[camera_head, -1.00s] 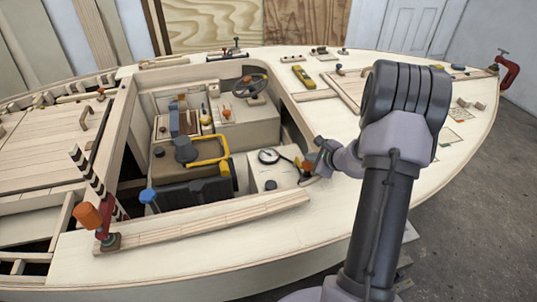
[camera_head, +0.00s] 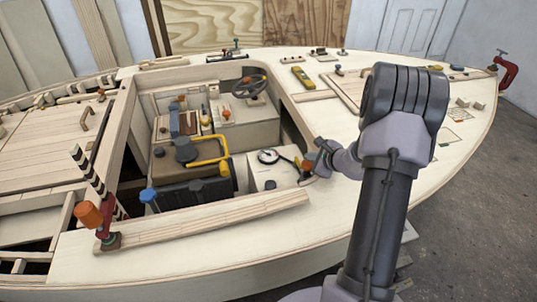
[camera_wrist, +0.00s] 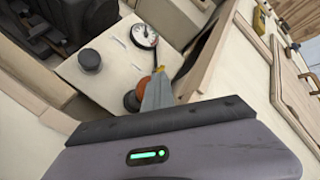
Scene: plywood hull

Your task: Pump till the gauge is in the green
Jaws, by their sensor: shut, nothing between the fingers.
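A round white-faced gauge (camera_head: 268,156) stands on a pale box inside the hull. It also shows in the wrist view (camera_wrist: 145,36), with colour on its dial, but the needle reading is too small to tell. An orange-topped part with a dark round base (camera_wrist: 132,101) is beside my gripper, at the box's right edge; its orange also shows in the head view (camera_head: 307,165). My gripper (camera_wrist: 158,92) is shut and empty, its fingertips close against or just beside the orange part. I cannot tell whether they touch. The fingers partly hide it.
A black knob (camera_wrist: 90,60) sits on the same box, left of my gripper. A dark engine with a yellow handle (camera_head: 208,150) is left of the box. The hull's plywood rim (camera_head: 205,222) borders the opening. A steering wheel (camera_head: 249,86) is farther back.

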